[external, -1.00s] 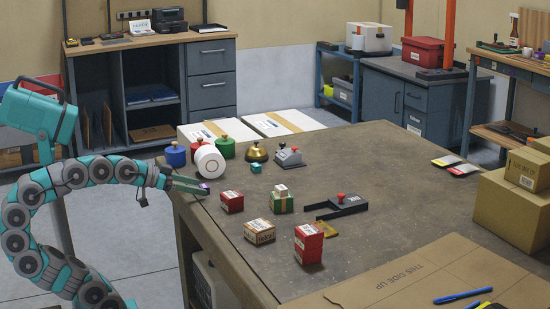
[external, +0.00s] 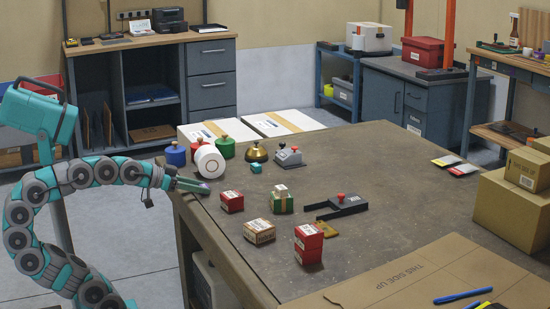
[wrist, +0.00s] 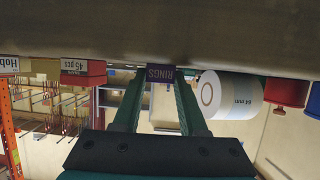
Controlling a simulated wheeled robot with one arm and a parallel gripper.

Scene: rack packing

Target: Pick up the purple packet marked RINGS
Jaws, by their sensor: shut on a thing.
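The purple packet marked RINGS (wrist: 161,74) is between the fingertips of my gripper (wrist: 160,88) in the wrist view, its lettering upside down. In the external view my gripper (external: 192,186) is at the table's left edge, and the packet (external: 204,187) shows as a small purple patch at its tips. The fingers are shut on the packet. I cannot tell whether the packet still touches the table top.
The brown table (external: 370,155) holds a white roll (external: 211,162) just behind my gripper and a red box (external: 232,201) to its right. More boxes (external: 259,231) stand nearer the front. A brass bell (external: 257,153) stands farther back. The table's middle right is largely clear.

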